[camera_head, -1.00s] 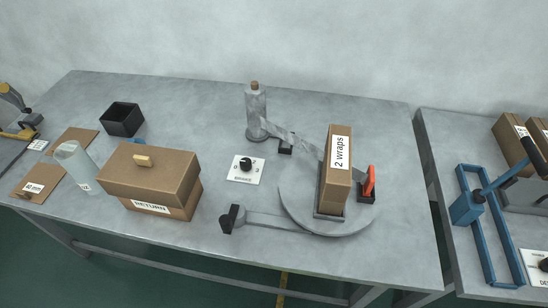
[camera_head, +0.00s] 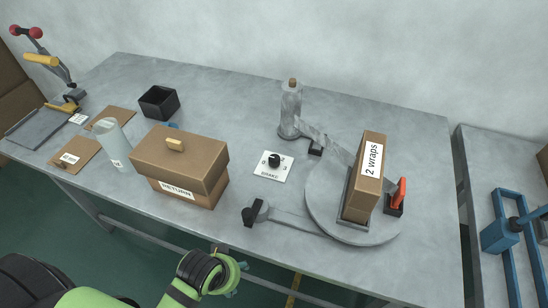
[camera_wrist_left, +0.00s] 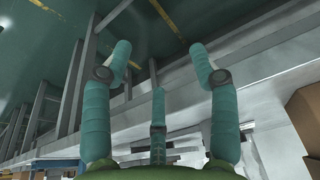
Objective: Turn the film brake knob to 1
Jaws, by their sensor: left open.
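The film brake knob (camera_head: 274,160) is a small black knob on a white plate (camera_head: 273,174) labelled BRAKE, with numbers around it, on the grey table. Its exact setting is too small to read. My left gripper (camera_head: 228,284) shows at the bottom of the head view, in front of the table's front edge and well short of the knob. In the left wrist view its teal fingers (camera_wrist_left: 160,75) are spread apart with nothing between them. My right gripper is in neither view.
A cardboard RETURN box (camera_head: 180,165) stands left of the knob. Right of it are a film roll on a post (camera_head: 291,110) and a turntable (camera_head: 330,220) bearing a "2 wraps" box (camera_head: 364,178). A black-ended lever (camera_head: 252,212) lies in front of the knob.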

